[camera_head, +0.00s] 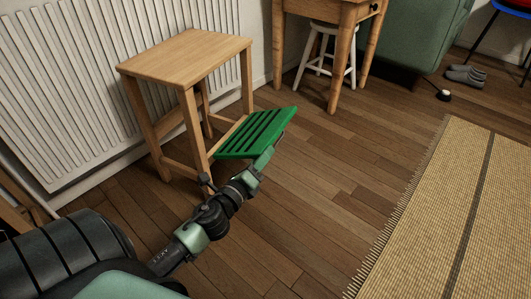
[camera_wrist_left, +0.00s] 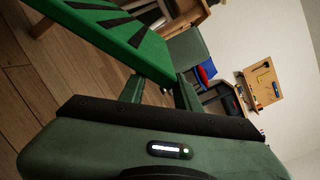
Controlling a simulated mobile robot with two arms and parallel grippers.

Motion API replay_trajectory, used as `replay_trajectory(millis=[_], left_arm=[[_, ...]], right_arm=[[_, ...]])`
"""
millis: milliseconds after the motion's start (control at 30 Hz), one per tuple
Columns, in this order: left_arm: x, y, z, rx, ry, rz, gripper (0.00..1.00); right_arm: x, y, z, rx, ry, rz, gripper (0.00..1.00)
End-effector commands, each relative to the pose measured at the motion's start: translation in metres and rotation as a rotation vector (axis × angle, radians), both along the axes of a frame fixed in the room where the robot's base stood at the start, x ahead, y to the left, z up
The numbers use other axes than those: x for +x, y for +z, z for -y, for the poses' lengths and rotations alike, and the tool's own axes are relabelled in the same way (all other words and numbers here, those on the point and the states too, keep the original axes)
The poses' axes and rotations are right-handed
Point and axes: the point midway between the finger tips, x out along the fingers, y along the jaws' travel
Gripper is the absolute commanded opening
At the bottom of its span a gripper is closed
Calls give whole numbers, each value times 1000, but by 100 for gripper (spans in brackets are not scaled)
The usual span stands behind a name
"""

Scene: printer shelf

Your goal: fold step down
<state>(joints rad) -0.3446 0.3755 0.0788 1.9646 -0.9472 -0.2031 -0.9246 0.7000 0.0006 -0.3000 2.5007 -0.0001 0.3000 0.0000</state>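A wooden step stool (camera_head: 190,55) stands by the radiator. Its green slatted step (camera_head: 256,132) sticks out to the right, low down, and tilts upward toward its far right edge. My left gripper (camera_head: 266,158) is at the right edge of the step. In the left wrist view the green step (camera_wrist_left: 125,38) fills the upper left, and its near corner lies at the gap between the fingers of my left gripper (camera_wrist_left: 160,88). The fingers are apart; whether they touch the step is not clear. My right gripper is not in view.
A white radiator (camera_head: 70,80) runs along the wall behind the stool. A wooden table (camera_head: 333,12) with a white stool (camera_head: 325,55) under it stands at the back. A woven rug (camera_head: 450,215) lies at right. Wooden floor (camera_head: 330,170) between stool and rug is clear.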

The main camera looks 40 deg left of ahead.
Motion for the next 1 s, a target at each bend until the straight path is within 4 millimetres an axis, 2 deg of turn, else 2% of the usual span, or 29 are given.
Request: replay_trajectory(millis=[233,800,867,1000], left_arm=[[-12,1,1,0,2,0,32],[-13,1,1,1,1,2,32],[-16,1,2,-1,1,1,32],[-36,1,4,-3,5,-2,32]], right_arm=[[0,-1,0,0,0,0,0],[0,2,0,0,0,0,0],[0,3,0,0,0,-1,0],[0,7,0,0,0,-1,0]])
